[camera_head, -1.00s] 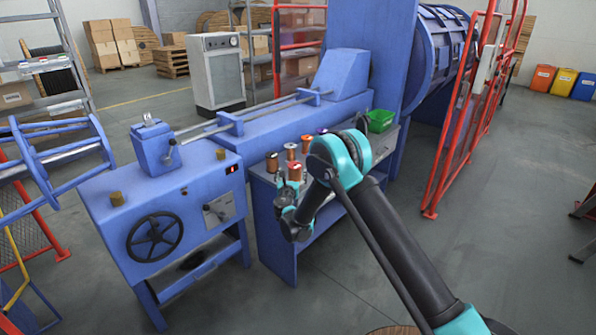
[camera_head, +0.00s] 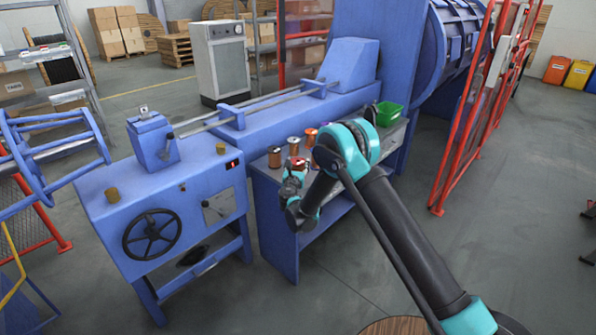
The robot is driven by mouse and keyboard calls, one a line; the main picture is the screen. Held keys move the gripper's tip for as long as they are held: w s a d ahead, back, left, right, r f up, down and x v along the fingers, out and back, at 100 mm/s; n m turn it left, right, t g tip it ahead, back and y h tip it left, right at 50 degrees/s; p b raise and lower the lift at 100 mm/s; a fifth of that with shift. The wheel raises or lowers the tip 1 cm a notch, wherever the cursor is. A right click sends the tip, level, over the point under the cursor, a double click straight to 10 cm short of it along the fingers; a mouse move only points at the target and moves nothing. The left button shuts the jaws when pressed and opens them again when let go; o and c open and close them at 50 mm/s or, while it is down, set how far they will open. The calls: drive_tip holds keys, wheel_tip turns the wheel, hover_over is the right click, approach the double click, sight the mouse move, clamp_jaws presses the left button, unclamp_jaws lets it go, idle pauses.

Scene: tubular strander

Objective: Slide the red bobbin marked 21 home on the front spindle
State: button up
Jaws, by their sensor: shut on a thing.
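A bobbin with a red top (camera_head: 299,163) is at the front of the grey-topped bench, by my gripper (camera_head: 294,178). My gripper is shut on it. The fingers are small and partly hidden by my own arm. The number on the bobbin is too small to read. I cannot make out the front spindle, or tell whether the bobbin touches the bench.
Copper bobbins (camera_head: 275,157) and (camera_head: 293,146) and an orange one (camera_head: 311,136) stand close behind. A green bin (camera_head: 389,113) sits at the bench's far end. The blue machine with a handwheel (camera_head: 152,234) stands left, a red guard frame (camera_head: 470,120) right. Floor in front is open.

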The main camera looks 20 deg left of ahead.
clamp_jaws()
wheel_tip(320, 180, up, 25)
idle(1.6)
drive_tip(key=shift+a, duration=0.1)
